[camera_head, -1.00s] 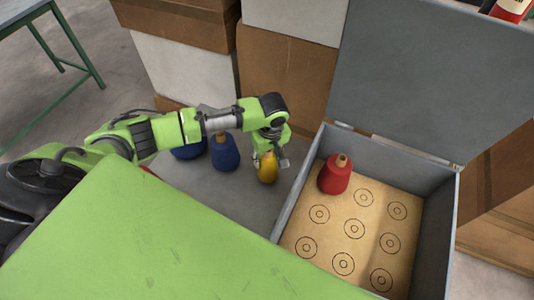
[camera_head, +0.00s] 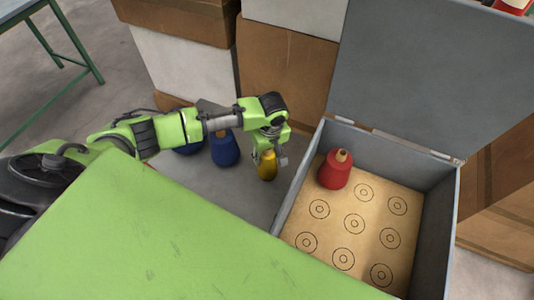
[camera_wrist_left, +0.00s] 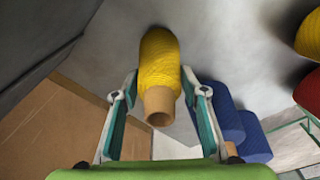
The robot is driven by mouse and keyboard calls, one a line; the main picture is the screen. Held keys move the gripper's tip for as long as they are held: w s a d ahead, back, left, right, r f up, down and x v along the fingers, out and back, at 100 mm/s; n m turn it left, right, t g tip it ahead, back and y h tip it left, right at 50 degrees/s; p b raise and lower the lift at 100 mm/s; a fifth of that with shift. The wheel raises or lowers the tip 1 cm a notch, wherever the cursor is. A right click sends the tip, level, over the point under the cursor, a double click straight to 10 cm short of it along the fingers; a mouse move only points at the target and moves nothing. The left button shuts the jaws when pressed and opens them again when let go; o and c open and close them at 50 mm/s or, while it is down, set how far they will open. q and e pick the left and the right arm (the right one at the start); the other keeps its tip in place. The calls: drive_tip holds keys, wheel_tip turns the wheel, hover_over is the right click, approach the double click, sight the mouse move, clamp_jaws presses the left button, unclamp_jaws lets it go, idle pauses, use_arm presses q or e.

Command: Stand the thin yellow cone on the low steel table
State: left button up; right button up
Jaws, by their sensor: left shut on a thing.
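The thin yellow cone (camera_head: 267,168) is in my left gripper (camera_head: 268,153), over a grey surface (camera_head: 235,200) that looks like the low steel table. In the left wrist view the yellow cone (camera_wrist_left: 160,62) points its pale bare tip (camera_wrist_left: 158,105) toward the camera. The fingers of my left gripper (camera_wrist_left: 158,100) are on both sides of that tip, shut on it. I cannot tell whether the cone's base touches the surface. My right gripper is not in view.
Blue cones (camera_head: 224,150) stand left of the gripper. An open grey crate (camera_head: 300,190) with a ring-marked board and a red cone (camera_head: 335,172) is close on the right. Cardboard boxes (camera_head: 285,75) stand behind. My left wrist view also shows another yellow cone (camera_wrist_left: 309,38).

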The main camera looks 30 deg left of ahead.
use_arm(q)
drive_tip(key=o, duration=1.3)
drive_tip(key=r, duration=0.8)
drive_tip(key=s+d+r, duration=0.1)
drive_tip(key=r, duration=0.3)
drive_tip(key=shift+d, duration=0.1)
